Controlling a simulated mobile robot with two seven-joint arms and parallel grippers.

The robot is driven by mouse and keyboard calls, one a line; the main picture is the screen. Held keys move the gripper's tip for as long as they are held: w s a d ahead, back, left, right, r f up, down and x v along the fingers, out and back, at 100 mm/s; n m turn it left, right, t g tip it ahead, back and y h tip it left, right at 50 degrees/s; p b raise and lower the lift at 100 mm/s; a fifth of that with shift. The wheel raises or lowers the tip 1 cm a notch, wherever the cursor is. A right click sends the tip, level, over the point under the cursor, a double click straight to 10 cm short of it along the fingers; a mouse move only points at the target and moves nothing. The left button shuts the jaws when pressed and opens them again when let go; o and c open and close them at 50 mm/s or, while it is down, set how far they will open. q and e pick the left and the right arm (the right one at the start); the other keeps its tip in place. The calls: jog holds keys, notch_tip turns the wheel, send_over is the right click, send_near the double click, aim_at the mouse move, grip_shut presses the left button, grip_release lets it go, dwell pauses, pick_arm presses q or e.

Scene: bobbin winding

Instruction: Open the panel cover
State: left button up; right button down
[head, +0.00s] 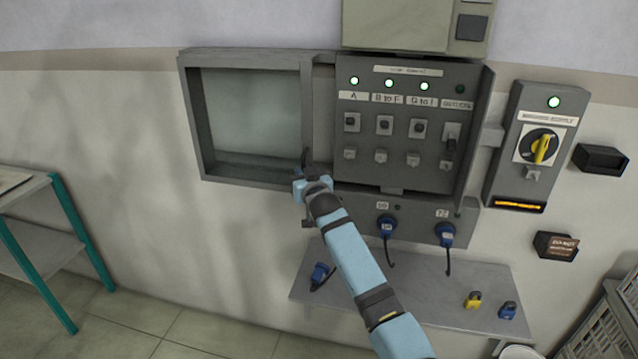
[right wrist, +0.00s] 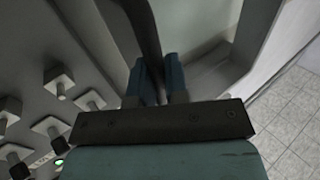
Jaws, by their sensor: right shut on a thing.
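The panel cover (head: 190,125) is a grey frame with a pale window, standing to the left of the grey control panel (head: 400,185). The panel's switches and lit green lamps show uncovered. My right gripper (head: 306,178) is at the lower right side of the cover, beside the panel's left edge. In the right wrist view its fingers (right wrist: 156,82) are shut on a dark bar-like handle (right wrist: 143,30). The handle's upper end (head: 305,156) shows in the head view; the gripper hides the lower part. My left gripper is not in view.
A grey shelf (head: 420,290) below the panel carries blue and yellow padlocks (head: 473,299) and a blue plug (head: 320,273). A supply box with a yellow rotary switch (head: 541,148) is at right. A teal-legged table (head: 68,207) stands at left.

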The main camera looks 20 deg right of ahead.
jog(key=shift+w+a+b, duration=0.2)
jog(key=shift+w+a, duration=0.15)
jog(key=shift+a, duration=0.2)
jog(key=shift+w+a+b, duration=0.15)
jog(key=shift+w+a, duration=0.15)
jog(key=shift+a, duration=0.25)
jog(key=c, duration=1.1)
grip_release()
jog(key=shift+c, duration=0.2)
jog(key=shift+s, duration=0.3)
jog(key=s+b, duration=0.1)
jog(key=s, duration=1.2)
jog(key=shift+d, duration=0.25)
